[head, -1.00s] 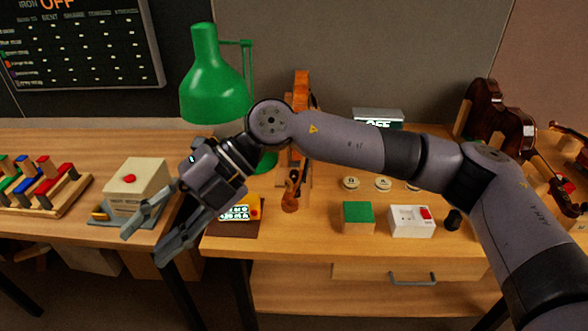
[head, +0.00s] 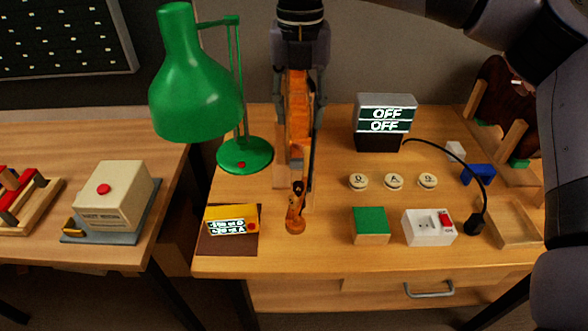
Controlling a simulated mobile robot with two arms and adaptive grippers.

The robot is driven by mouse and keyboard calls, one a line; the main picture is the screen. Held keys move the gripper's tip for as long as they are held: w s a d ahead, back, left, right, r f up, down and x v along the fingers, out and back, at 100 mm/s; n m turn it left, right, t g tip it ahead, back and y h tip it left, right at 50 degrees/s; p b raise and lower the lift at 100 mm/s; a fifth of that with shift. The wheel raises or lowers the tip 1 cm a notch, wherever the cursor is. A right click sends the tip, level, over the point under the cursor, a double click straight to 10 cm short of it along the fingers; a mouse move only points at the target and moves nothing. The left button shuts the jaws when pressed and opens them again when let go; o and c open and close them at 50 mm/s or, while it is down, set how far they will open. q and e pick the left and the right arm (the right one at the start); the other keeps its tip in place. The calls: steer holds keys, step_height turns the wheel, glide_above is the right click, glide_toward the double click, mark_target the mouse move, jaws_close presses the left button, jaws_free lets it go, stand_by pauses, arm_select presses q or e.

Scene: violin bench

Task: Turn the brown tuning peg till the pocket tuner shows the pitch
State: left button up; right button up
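An orange-brown violin (head: 299,112) lies on the bench, its neck and scroll (head: 296,222) toward the front edge. Small dark pegs (head: 297,188) show near the scroll; I cannot tell which one is the brown tuning peg. The yellow pocket tuner (head: 245,212) sits on a dark brown mat (head: 228,246) left of the scroll. Its screen is lit, but too small to read. My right gripper (head: 300,88) points down above the violin body, fingers apart on both sides of it in the picture, with nothing visibly held. My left gripper is not in view.
A green lamp (head: 195,90) stands left of the violin. Right of it are a display reading OFF (head: 385,120), round discs (head: 394,181), a green-topped block (head: 370,223) and a white socket box (head: 428,227) with a black cable. A gap separates the left table (head: 130,240).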

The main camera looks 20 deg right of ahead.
mark_target(299, 182)
steer(key=f+p, duration=0.1)
steer(key=f, duration=0.4)
steer(key=s+f+p, duration=0.1)
steer(key=f, duration=0.4)
steer(key=f+p, duration=0.2)
steer(key=f, duration=0.3)
steer(key=shift+s+a+f, duration=0.1)
steer(key=shift+s, duration=0.05)
steer(key=shift+f, duration=0.65)
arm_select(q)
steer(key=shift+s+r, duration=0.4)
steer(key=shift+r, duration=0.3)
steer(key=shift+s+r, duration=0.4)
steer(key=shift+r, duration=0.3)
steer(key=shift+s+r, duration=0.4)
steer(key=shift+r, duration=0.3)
arm_select(e)
jaws_close()
